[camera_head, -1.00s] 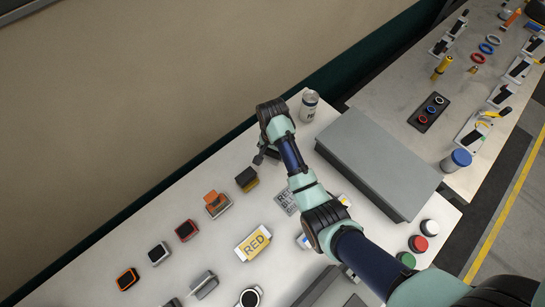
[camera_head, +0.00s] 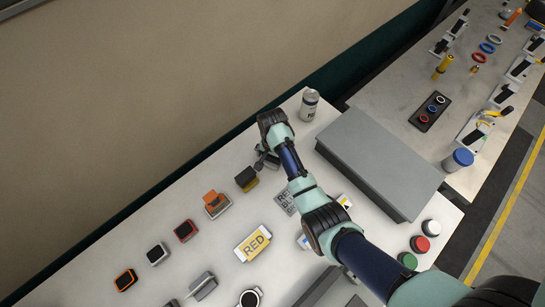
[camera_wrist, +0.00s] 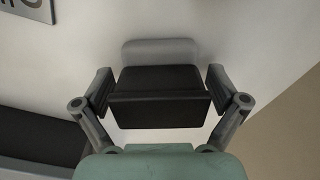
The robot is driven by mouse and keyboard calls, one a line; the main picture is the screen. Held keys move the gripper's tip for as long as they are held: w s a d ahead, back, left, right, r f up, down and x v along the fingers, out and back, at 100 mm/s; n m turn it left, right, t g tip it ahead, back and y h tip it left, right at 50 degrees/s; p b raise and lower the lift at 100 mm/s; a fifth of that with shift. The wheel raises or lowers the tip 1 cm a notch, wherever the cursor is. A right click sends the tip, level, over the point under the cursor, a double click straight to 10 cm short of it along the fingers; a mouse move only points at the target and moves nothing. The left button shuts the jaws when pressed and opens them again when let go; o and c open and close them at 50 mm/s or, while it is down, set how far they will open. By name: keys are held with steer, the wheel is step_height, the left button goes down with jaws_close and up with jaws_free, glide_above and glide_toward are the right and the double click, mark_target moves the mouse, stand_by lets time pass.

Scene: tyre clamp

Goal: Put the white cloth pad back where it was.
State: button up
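My gripper (camera_wrist: 160,88) is over the white table, low in the head view beside its far edge (camera_head: 266,160). In the wrist view its two fingers stand wide apart, one on each side of a black block (camera_wrist: 160,108). Both fingers are very close to the block's sides; I cannot tell whether they touch it. A pale grey, rounded pad-like piece (camera_wrist: 160,51) shows just beyond the block, and I cannot tell whether it is joined to it. It may be the white cloth pad. In the head view my wrist and fingers largely hide this spot.
A black and yellow block (camera_head: 246,179) and an orange-topped block (camera_head: 216,203) stand left of my gripper. A can (camera_head: 309,105) stands at the far edge. A large grey box (camera_head: 380,160) lies right of my arm. A yellow RED card (camera_head: 253,243) lies nearer.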

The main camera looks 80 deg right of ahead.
step_height(320, 180, up, 12)
steer(key=p, duration=0.3)
steer(key=shift+r, duration=0.2)
stand_by(0.4)
steer(key=w+a+r+n+t+h, duration=0.1)
steer(key=w+a+r+n+t, duration=0.45)
steer(key=w+a, duration=0.55)
steer(key=w+a+r+n+t+h, duration=0.2)
steer(key=w+a+r+n, duration=0.55)
steer(key=a, duration=0.65)
steer(key=a+r+n+t+y, duration=0.1)
steer(key=a+r+n, duration=0.3)
steer(key=a, duration=0.4)
steer(key=a+r+n+t+y, duration=0.2)
steer(key=a+r+n+t, duration=0.2)
steer(key=a, duration=0.4)
steer(key=shift+w+a+r+n, duration=0.15)
steer(key=shift+a+r+n, duration=0.15)
steer(key=shift+a+r, duration=0.1)
steer(key=shift+d, duration=0.1)
